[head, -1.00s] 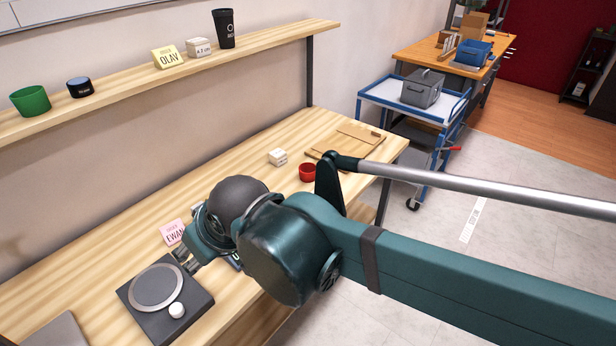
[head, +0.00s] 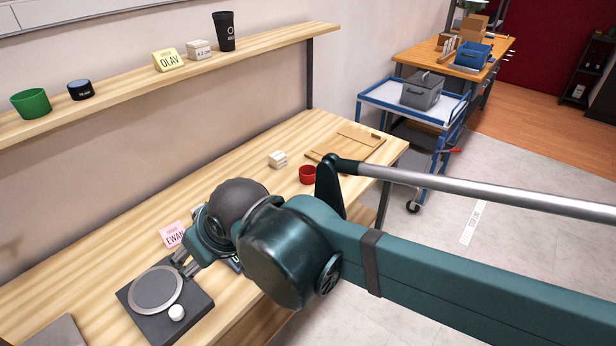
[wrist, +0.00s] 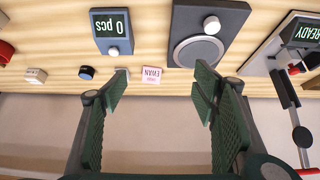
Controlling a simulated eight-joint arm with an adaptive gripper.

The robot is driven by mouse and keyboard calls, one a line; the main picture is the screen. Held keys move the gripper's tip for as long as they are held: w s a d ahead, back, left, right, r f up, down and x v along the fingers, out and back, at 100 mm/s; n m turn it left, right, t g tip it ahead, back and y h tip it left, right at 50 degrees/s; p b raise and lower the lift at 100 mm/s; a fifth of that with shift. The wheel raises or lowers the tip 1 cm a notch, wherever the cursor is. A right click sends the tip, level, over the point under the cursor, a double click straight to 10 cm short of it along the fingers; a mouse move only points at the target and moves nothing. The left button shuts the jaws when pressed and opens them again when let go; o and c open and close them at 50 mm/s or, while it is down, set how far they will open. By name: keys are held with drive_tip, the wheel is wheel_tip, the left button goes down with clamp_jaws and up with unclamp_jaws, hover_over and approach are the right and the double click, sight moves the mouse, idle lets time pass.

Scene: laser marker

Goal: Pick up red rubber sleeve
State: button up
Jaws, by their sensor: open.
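The red rubber sleeve (head: 307,174) looks like a short open red ring or cup. It stands on the wooden bench in the head view, right of a small white box. In the wrist view, a red piece (wrist: 5,52) shows at the left edge, cut off by the frame. My gripper (head: 182,264) is over the near-left part of the bench, beside the dark round-plate device and well apart from the sleeve. In the wrist view my gripper (wrist: 161,80) has its two fingers wide apart with nothing held between them.
A pink EWAN card (head: 172,233) and the dark round-plate device (head: 195,308) are close to my gripper. A white box (head: 277,159) and wooden tray (head: 372,151) flank the sleeve. A shelf (head: 130,101) overhangs the bench's back. A counter (wrist: 112,33) shows in the wrist view.

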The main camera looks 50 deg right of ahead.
idle(0.3)
drive_tip(key=w+d+r+m+g+h+p, duration=0.1)
drive_tip(key=w+d+m+g+p, duration=0.15)
drive_tip(key=w+d+m, duration=0.65)
drive_tip(key=w+d+r+m+g+h+p, duration=0.15)
drive_tip(key=w+d+p, duration=0.3)
drive_tip(key=d, duration=0.95)
drive_tip(key=d+f+m+g+p, duration=0.1)
drive_tip(key=d+f+m+p, duration=0.2)
drive_tip(key=d, duration=1.1)
drive_tip(key=d+f+m+g+p, duration=0.2)
drive_tip(key=d+f+m, duration=0.3)
drive_tip(key=d+f, duration=0.4)
drive_tip(key=d, duration=0.5)
drive_tip(key=shift+w+d+f+y+p, duration=0.25)
drive_tip(key=shift+w+d+y+p, duration=0.1)
drive_tip(key=shift+p, duration=0.05)
drive_tip(key=shift+d+f, duration=0.2)
drive_tip(key=shift+f, duration=1.1)
